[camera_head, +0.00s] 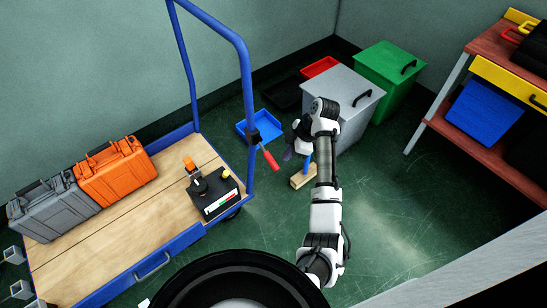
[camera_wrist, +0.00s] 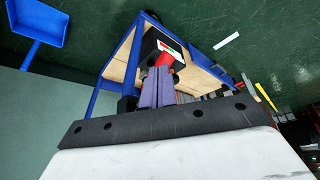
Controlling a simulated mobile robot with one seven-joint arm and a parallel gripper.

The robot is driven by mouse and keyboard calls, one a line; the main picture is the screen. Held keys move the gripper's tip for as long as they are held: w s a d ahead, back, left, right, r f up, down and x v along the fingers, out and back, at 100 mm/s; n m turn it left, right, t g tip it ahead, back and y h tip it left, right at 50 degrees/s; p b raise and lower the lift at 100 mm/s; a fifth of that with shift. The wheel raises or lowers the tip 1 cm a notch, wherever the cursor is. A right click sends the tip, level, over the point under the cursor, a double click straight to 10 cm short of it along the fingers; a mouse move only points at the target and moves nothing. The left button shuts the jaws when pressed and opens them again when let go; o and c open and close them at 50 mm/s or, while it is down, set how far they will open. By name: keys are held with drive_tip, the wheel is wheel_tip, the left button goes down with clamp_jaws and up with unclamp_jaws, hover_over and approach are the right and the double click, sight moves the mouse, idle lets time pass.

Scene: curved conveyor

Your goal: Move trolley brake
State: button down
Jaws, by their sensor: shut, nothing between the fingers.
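The trolley (camera_head: 120,200) has a wooden deck, a blue frame and a tall blue handle. A red lever (camera_head: 269,159), which looks like the brake, sticks out down and to the right from a black clamp (camera_head: 257,138) on the handle's near post. My gripper (camera_head: 287,155) is just right of the red lever, with a small gap visible in the head view. In the wrist view its purple fingers (camera_wrist: 156,87) are together and empty. A red part (camera_wrist: 165,58), probably the lever, shows just beyond the fingertips and is partly hidden by them. I cannot tell if they touch.
Orange (camera_head: 115,170) and grey (camera_head: 57,204) cases and a black device (camera_head: 213,193) stand on the deck. A blue tray (camera_head: 259,127) and a wooden-based brush (camera_head: 302,178) are on the floor. Grey (camera_head: 340,98) and green (camera_head: 391,68) bins stand behind my arm.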

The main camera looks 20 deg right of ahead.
drive_tip(key=p+v, duration=0.2)
drive_tip(key=v, duration=1.1)
drive_tip(key=shift+d+r, duration=0.15)
drive_tip(key=shift+r, duration=0.2)
